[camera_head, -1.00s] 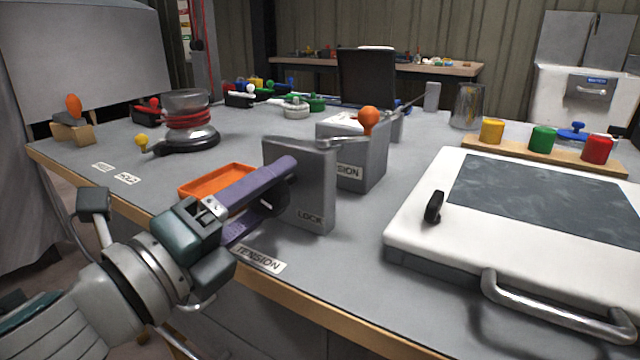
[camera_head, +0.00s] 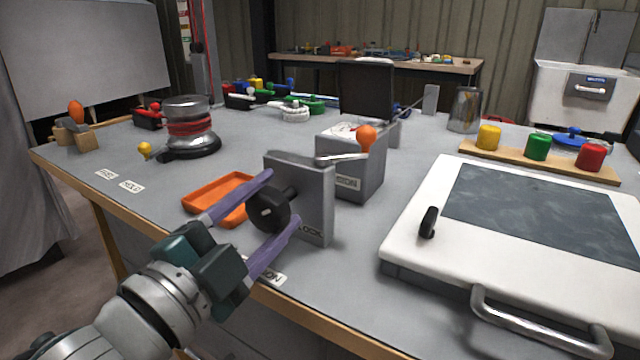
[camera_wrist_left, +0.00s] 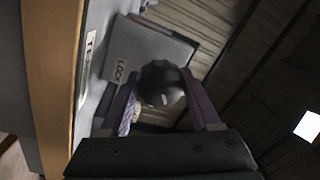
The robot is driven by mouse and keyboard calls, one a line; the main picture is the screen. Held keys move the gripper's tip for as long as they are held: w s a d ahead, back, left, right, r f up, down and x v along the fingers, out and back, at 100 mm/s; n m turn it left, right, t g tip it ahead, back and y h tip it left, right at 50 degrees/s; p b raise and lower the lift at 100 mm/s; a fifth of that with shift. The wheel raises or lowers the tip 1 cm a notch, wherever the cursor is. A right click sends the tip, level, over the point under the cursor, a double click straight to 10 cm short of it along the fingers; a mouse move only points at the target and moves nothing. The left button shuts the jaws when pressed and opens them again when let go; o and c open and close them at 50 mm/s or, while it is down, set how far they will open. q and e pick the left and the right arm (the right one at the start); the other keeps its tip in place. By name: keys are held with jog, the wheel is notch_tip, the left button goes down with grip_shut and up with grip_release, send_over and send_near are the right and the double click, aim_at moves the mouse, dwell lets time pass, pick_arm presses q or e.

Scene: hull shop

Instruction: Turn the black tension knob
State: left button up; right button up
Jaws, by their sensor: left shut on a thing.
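The black tension knob (camera_head: 268,208) sticks out from the front of an upright grey plate (camera_head: 312,200) marked LOCK. My left gripper (camera_head: 284,198) has one purple finger above the knob and one below it, and is shut on it. In the left wrist view the round knob (camera_wrist_left: 162,83) sits between the two fingers, in front of the grey plate (camera_wrist_left: 140,55). A TENSION label (camera_head: 268,275) on the bench is partly covered by the lower finger. My right gripper is not in view.
An orange tray (camera_head: 203,197) lies left of the plate, close to my upper finger. A grey box (camera_head: 362,175) with an orange-knobbed lever (camera_head: 366,139) stands just behind. A white lidded case (camera_head: 420,235) is to the right. Bare bench lies between the plate and the case.

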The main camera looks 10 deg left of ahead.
pick_arm(q)
jog(key=n, duration=0.1)
jog(key=n+p, duration=0.1)
jog(key=n, duration=0.2)
jog(key=shift+r+y, duration=0.25)
jog(key=shift+y, duration=0.05)
jog(key=shift+n+p, duration=0.9)
jog(key=shift+n, duration=1)
jog(key=shift+f, duration=0.1)
jog(key=o, duration=1.4)
jog(key=shift+c, duration=0.2)
jog(key=shift+f, duration=0.1)
jog(key=p+v, duration=0.1)
jog(key=v, duration=0.9)
jog(key=shift+p, duration=0.3)
